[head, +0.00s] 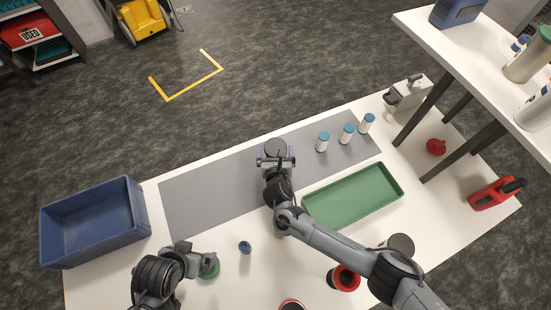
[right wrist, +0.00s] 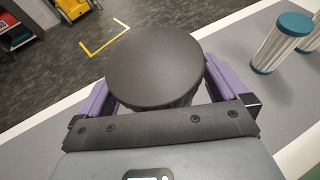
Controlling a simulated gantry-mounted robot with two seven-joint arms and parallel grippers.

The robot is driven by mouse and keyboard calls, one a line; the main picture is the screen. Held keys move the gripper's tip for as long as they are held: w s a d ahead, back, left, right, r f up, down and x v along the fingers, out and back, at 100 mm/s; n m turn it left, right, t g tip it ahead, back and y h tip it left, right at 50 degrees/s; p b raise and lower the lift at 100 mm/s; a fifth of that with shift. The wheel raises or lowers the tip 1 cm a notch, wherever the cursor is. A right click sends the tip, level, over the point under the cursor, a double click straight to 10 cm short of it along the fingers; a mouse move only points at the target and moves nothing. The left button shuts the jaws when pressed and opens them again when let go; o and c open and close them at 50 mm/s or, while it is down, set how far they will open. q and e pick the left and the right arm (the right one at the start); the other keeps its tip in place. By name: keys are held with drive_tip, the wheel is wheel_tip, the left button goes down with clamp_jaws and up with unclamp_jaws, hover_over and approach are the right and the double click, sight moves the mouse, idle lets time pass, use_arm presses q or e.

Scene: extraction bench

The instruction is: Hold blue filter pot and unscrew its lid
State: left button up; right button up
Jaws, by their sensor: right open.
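A pot with a round, flat, dark lid (head: 276,147) stands on the grey mat. In the right wrist view the lid (right wrist: 155,68) fills the middle, with a little of a grey, ribbed-looking body below it. No blue shows on this pot. My right gripper (head: 276,160) is over it, its purple fingers (right wrist: 163,90) open on either side of the lid; I cannot tell whether they touch.
Three teal-capped white cylinders (head: 346,134) stand right of the pot on the mat (head: 205,195). A green tray (head: 352,195) lies to the right, a blue bin (head: 95,222) at left. A small blue item (head: 245,247) and a red round container (head: 343,278) are in front.

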sight(277, 140)
drive_tip(key=shift+c, duration=0.2)
drive_tip(key=c, duration=1.1)
drive_tip(key=shift+o, duration=0.2)
drive_tip(key=shift+r, duration=0.1)
drive_tip(key=shift+r, duration=0.5)
drive_tip(key=r+p, duration=0.1)
drive_tip(key=r, duration=0.2)
drive_tip(key=shift+s+d+r+p, duration=0.1)
drive_tip(key=shift+d+r+p, duration=0.2)
drive_tip(key=shift+d+p, duration=0.05)
drive_tip(key=s+d+r+p, duration=0.1)
drive_tip(key=s+d+r, duration=0.1)
drive_tip(key=d, duration=0.3)
drive_tip(key=s+d+r+p, duration=0.1)
drive_tip(key=d+r, duration=0.3)
drive_tip(key=d, duration=0.1)
drive_tip(key=shift+s+d+r, duration=0.15)
drive_tip(key=shift+s, duration=0.25)
